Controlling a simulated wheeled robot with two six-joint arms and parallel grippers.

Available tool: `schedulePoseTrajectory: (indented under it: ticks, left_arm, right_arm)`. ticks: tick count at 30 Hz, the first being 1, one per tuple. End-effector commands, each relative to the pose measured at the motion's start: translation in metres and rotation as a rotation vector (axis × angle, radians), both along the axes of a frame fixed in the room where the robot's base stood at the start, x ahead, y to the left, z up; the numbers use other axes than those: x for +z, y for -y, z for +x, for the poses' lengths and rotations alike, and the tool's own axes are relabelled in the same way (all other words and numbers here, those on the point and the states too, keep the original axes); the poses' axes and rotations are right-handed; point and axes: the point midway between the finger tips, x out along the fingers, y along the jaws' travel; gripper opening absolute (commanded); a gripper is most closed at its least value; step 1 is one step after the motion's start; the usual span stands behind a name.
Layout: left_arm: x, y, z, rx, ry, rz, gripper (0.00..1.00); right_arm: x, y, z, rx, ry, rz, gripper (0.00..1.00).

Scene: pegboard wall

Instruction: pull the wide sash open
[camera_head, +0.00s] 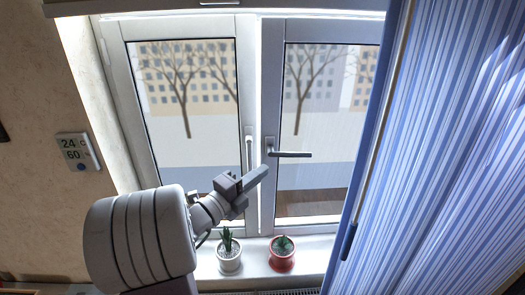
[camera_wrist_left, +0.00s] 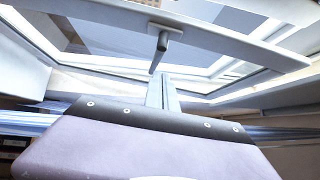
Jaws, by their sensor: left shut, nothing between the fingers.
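The window has two white sashes side by side. The left sash (camera_head: 119,104) has an upright handle (camera_head: 249,153) at its inner edge. The right sash (camera_head: 271,95) has a grey lever handle (camera_head: 290,153) turned level, pointing right; the curtain hides its right part, so I cannot tell which sash is wider. My left gripper (camera_head: 262,172) is shut and empty, just below and left of the level handle in the head view. In the left wrist view the gripper fingers (camera_wrist_left: 162,93) point toward a handle (camera_wrist_left: 160,46) on a white bar. I cannot tell whether they touch it. My right gripper is not in view.
A white pot (camera_head: 229,263) and a red pot (camera_head: 282,261) with plants stand on the sill below the sashes. A blue striped curtain (camera_head: 450,140) with a wand (camera_head: 378,130) hangs at the right. A small display (camera_head: 78,151) is on the left wall.

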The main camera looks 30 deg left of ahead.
Motion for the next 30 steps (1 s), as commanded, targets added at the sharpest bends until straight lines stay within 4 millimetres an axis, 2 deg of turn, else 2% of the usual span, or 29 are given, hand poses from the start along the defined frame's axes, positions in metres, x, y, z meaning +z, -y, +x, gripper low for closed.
schedulePoseTrajectory:
  ticks: [2,9,22,28,30]
  left_arm:
    - [0.006,0.005,0.016,-0.007,-0.002,-0.001,0.00]
    - [0.007,-0.015,0.045,0.001,0.000,0.002,0.00]
    - [0.006,-0.019,0.050,0.001,0.002,0.003,0.00]
    - [0.014,-0.028,0.064,0.000,-0.012,-0.006,0.00]
    - [0.011,-0.030,0.066,0.000,-0.016,-0.009,0.00]
  right_arm:
    - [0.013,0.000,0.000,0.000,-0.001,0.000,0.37]
    - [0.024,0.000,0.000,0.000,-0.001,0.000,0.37]
    - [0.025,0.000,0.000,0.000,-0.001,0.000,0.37]
    - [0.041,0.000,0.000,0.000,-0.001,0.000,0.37]
    - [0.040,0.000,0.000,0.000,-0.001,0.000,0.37]
